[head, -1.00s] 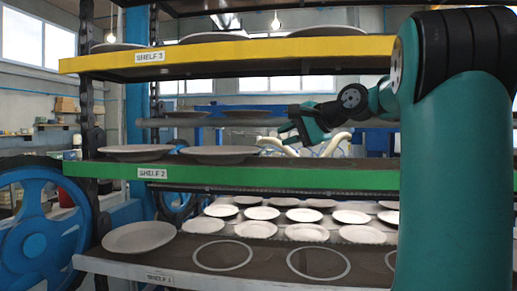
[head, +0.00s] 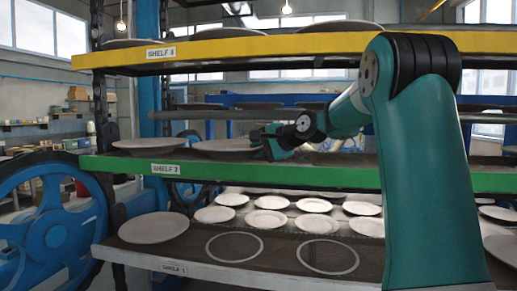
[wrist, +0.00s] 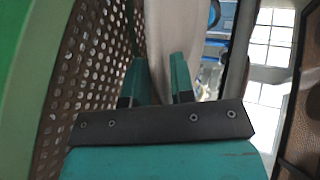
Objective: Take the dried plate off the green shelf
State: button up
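The green shelf (head: 300,174), labelled SHELF 2, holds two pale plates: a left plate (head: 142,143) and a right plate (head: 228,148). My gripper (head: 268,143) is at the right edge of the right plate, just above the shelf. In the wrist view, my gripper's two fingers (wrist: 156,78) stand apart, with the pale plate (wrist: 168,35) edge-on between them. The fingers look open around the rim; firm contact on both sides does not show. The shelf's perforated surface (wrist: 92,60) lies close beside the left finger.
The yellow shelf (head: 300,46) with plates is above my arm. The lower shelf (head: 180,262) holds one plate (head: 153,228) and empty ring marks. Several white plates stand on a surface behind. A blue wheel (head: 50,225) is at the left.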

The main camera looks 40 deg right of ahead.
aim_at(254, 165)
grip_shut()
jog(key=shift+s+a, duration=0.25)
jog(key=shift+a, duration=0.3)
jog(key=shift+s+a+b, duration=0.75)
jog(key=shift+s+a, duration=1.05)
jog(key=shift+a, duration=0.2)
jog(key=shift+a, duration=0.1)
